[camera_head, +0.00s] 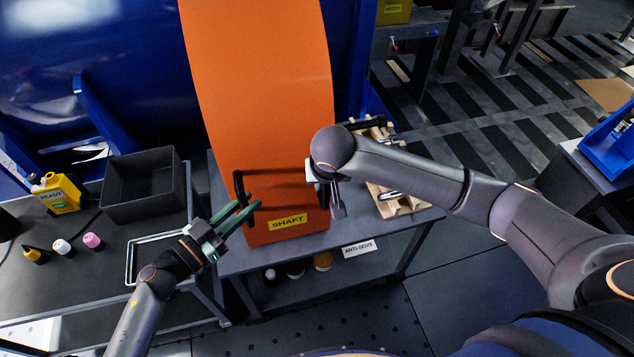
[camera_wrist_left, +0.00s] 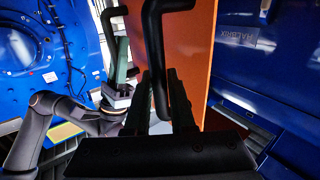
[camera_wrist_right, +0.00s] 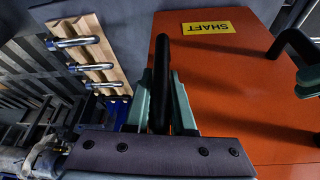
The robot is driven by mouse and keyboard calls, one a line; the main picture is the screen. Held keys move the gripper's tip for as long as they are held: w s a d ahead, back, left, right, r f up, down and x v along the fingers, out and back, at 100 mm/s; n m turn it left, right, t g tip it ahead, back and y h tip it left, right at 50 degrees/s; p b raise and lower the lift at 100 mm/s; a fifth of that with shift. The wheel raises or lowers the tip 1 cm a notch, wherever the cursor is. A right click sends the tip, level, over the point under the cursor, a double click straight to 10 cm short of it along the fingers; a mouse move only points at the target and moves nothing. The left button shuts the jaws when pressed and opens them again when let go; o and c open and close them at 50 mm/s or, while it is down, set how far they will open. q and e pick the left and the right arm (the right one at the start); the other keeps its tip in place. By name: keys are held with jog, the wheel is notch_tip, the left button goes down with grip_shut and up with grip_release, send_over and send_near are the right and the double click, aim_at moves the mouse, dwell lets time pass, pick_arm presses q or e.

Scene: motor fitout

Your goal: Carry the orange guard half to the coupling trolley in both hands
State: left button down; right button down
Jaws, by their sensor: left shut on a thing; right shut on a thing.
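The orange guard half (camera_head: 262,90) is a tall curved panel with a yellow SHAFT label (camera_head: 288,221) near its lower edge. It stands over the grey trolley top, and I cannot tell if its lower edge touches it. My left gripper (camera_head: 248,212) is shut on the black handle at its left side, and that handle (camera_wrist_left: 157,70) shows between the fingers in the left wrist view. My right gripper (camera_wrist_right: 164,100) is shut on the other black handle (camera_wrist_right: 161,60). In the head view my right arm hides most of that handle.
A wooden rack (camera_head: 403,207) with metal eyebolts lies right of the guard. A left bench holds a black bin (camera_head: 144,188), a yellow READY bottle (camera_head: 56,193) and small bottles. Blue machinery stands behind.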

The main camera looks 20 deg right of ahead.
pick_arm(q)
jog(key=shift+w+f, duration=0.1)
jog(key=shift+f, duration=0.2)
pick_arm(e)
jog(key=shift+w+f, duration=0.15)
jog(key=shift+f, duration=0.05)
pick_arm(q)
jog(key=c, duration=1.2)
grip_release()
jog(key=shift+f, duration=0.1)
pick_arm(e)
jog(key=c, duration=1.2)
grip_release()
pick_arm(q)
jog(key=o, duration=0.4)
pick_arm(e)
jog(key=o, duration=0.4)
pick_arm(q)
jog(key=shift+o, duration=0.2)
pick_arm(e)
jog(key=shift+o, duration=0.2)
jog(key=shift+s, duration=0.2)
jog(key=shift+r, duration=0.15)
pick_arm(q)
jog(key=v, duration=1.2)
pick_arm(e)
jog(key=v, duration=1.1)
jog(key=shift+s+r, duration=0.25)
